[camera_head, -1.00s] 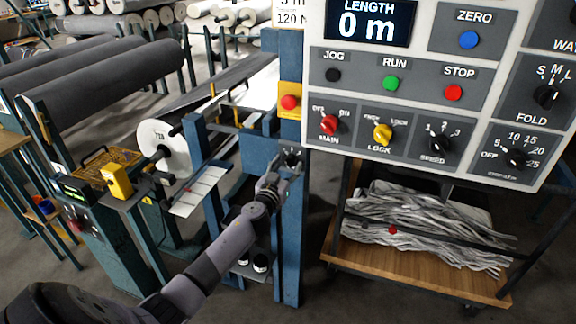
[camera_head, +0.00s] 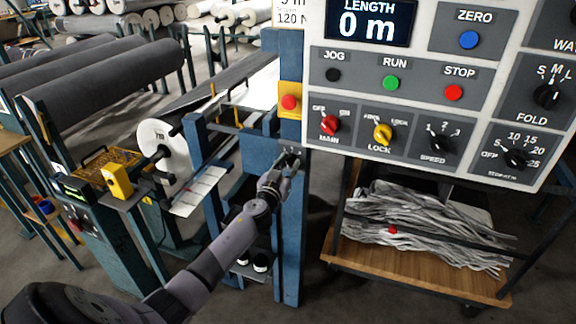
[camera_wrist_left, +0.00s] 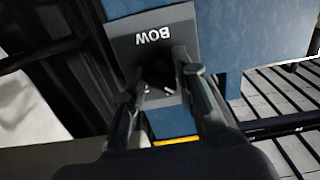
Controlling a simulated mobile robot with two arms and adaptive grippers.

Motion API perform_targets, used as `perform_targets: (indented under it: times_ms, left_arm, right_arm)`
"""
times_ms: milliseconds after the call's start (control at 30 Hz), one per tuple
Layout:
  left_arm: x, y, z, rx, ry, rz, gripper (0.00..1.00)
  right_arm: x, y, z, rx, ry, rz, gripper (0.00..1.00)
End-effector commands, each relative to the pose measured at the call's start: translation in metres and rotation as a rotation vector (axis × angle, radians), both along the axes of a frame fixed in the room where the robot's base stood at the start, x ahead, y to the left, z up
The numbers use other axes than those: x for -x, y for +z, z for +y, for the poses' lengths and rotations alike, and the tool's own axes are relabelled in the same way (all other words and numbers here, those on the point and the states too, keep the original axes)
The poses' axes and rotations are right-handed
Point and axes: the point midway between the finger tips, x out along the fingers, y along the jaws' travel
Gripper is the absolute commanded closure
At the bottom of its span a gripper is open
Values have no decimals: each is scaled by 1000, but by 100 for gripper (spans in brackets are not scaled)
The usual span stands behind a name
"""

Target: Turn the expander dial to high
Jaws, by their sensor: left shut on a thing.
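The expander dial (camera_wrist_left: 156,72) is a dark knob on a small grey plate marked BOW, which appears upside down in the left wrist view. The plate (camera_head: 288,150) is on the blue post in the head view, where the gripper partly covers it. My left gripper (camera_head: 287,166) is at the dial. In the wrist view its two fingers (camera_wrist_left: 160,82) are on either side of the knob, shut on it. Small white marks show beside the knob, but the dial's setting cannot be read. My right gripper is not in view.
A red button on a yellow box (camera_head: 290,102) is just above on the blue post (camera_head: 290,235). The large control panel (camera_head: 432,100) overhangs to the right. A wooden-topped cart (camera_head: 420,262) with grey strips stands below it. A white-ended roll (camera_head: 160,150) is at left.

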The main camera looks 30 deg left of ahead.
Motion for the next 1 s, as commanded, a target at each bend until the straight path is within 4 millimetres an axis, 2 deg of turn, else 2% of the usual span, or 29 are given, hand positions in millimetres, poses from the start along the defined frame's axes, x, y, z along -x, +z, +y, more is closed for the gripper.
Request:
perform_targets:
  times_ms: [133,567,1000]
  left_arm:
    - [0,0,0,0,0,0,100]
    - [0,-1,0,-80,0,19,100]
    - [0,0,1,-438,0,104,100]
  right_arm:
    - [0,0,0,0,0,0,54]
    - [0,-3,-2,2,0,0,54]
    - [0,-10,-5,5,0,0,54]
